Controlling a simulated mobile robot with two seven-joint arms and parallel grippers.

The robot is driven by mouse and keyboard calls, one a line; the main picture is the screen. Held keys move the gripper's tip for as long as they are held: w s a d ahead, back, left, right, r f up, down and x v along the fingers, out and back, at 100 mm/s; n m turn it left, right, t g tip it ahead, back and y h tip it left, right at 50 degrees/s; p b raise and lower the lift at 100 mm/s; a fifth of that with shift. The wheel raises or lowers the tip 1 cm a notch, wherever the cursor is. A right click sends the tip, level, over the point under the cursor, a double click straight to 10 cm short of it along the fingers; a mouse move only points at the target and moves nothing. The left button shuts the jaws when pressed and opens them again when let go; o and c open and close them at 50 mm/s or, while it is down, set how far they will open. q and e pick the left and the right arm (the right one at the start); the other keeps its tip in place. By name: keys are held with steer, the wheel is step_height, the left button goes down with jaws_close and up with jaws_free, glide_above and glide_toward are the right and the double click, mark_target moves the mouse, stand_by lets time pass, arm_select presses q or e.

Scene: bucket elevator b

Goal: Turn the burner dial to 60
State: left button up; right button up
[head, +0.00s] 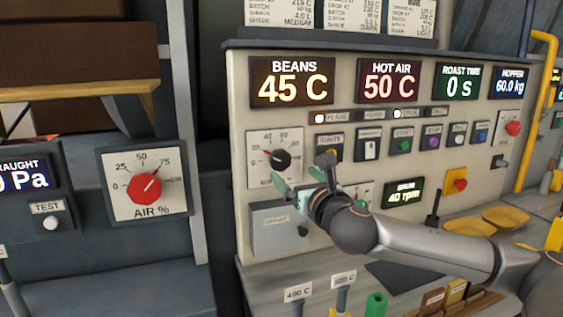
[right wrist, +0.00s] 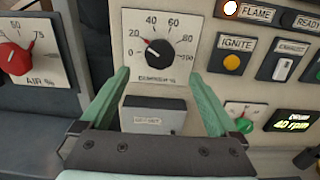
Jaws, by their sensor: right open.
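The burner dial is a black round knob (head: 280,158) on a white scale plate at the left of the control panel. In the right wrist view the knob (right wrist: 158,53) sits amid marks from 0 to 100. A small red mark shows at its upper left, near the 0 to 20 stretch; the exact reading is unclear. My right gripper (head: 300,174) is open, with green fingers just below and in front of the dial. In the right wrist view the fingers (right wrist: 165,72) stand apart below the knob, one to each side, with nothing between them. My left gripper is out of view.
A red air dial (head: 145,187) is on a separate panel to the left. An ignite button (right wrist: 232,62) and an exhaust switch (right wrist: 284,68) are right of the burner dial. A grey box (head: 275,228) is below it. Yellow scoops (head: 505,218) lie on the right counter.

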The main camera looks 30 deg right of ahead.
mark_target(281, 163)
steer(key=x, duration=0.9)
steer(key=shift+a+p, duration=0.1)
steer(key=shift+p, duration=0.3)
steer(key=shift+c, duration=0.3)
steer(key=c, duration=1.3)
